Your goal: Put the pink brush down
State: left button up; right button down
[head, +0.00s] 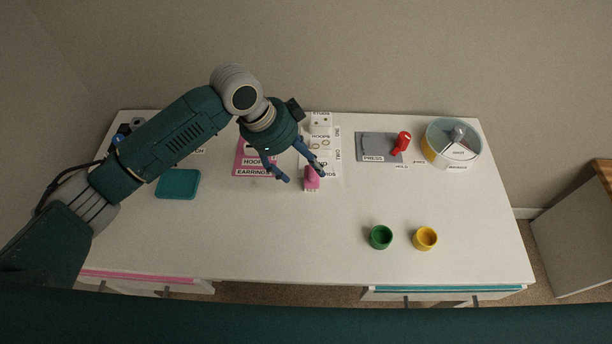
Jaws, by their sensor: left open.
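The pink brush (311,181) is a small pink block-like thing on the white table, near the middle. It has a pale lower edge, and its upper part is partly covered by a finger. My left gripper (305,174) comes in from above left with its blue fingers spread open. One fingertip overlaps the brush in the picture and the other is to its left; I cannot tell whether either touches it. My right gripper is out of view.
A pink-edged earrings card (243,167) and a white labelled board (333,160) lie behind the brush. A teal pad (178,185) is at left. A grey press plate with red knob (403,141), a round clear-topped container (445,155), and green (380,237) and yellow cups (425,239) stand at right. The front middle is clear.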

aim_at(312, 176)
pick_arm(q)
jog(key=shift+x, duration=1)
jog(key=shift+w+p+x, duration=0.2)
jog(key=shift+p+x, duration=0.4)
jog(key=shift+x, duration=2.15)
jog(key=c, duration=1.4)
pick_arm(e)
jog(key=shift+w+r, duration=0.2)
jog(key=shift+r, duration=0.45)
pick_arm(q)
jog(key=shift+c, duration=0.5)
